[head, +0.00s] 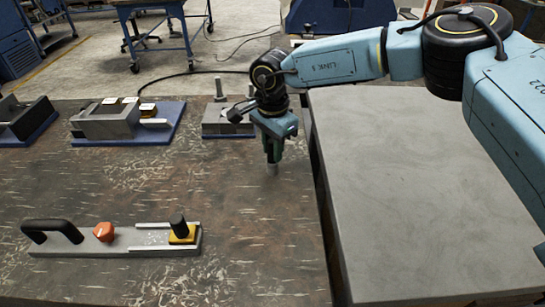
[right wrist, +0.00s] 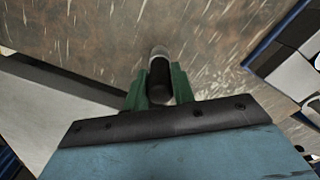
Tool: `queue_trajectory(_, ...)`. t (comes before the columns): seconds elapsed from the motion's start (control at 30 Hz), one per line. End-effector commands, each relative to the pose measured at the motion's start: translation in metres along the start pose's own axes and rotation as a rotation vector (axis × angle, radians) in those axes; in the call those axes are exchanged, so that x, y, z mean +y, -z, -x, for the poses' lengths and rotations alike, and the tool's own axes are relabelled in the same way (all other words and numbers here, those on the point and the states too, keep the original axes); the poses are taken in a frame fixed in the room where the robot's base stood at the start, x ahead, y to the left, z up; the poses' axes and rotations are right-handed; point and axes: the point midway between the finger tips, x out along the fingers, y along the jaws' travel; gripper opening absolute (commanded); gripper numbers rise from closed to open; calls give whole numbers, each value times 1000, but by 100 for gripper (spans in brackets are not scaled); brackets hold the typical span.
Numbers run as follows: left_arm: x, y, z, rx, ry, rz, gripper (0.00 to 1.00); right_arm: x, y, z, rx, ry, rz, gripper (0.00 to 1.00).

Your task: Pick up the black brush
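My right gripper (head: 273,148) points down over the table, near its edge beside the grey slab. In the right wrist view, its green fingers (right wrist: 160,88) lie close against both sides of a short black cylinder with a pale tip, which looks like the black brush (right wrist: 160,74). The brush's pale lower end (head: 272,168) shows below the fingers in the head view. The fingers hide most of its black part there. I cannot tell whether its tip touches the table. My left gripper is not in view.
A grey fixture (head: 120,238) with a black handle, red knob and yellow block lies at front left. Grey fixtures on blue bases (head: 165,130) stand along the back. A raised grey slab (head: 420,190) is at right. The table between is clear.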

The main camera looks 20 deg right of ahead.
Motion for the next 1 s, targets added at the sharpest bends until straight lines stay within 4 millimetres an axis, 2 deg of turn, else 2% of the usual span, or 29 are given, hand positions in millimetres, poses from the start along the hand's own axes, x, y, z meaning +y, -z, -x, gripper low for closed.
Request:
queue_trajectory(0.03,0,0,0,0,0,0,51,0,0,0,0,0,0,18)
queue_trajectory(0.17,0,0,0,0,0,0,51,0,0,0,0,0,0,1)
queue_trajectory(0.2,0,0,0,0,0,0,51,0,0,0,0,0,0,0)
queue_trajectory(0.47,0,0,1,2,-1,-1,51,0,0,5,0,2,0,0)
queue_trajectory(0.57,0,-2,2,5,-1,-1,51,-1,0,19,-1,3,0,0)
queue_trajectory(0.8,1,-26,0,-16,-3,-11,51,-1,0,68,0,4,0,0)
queue_trajectory(1.0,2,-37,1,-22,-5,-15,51,0,0,95,0,2,1,0)
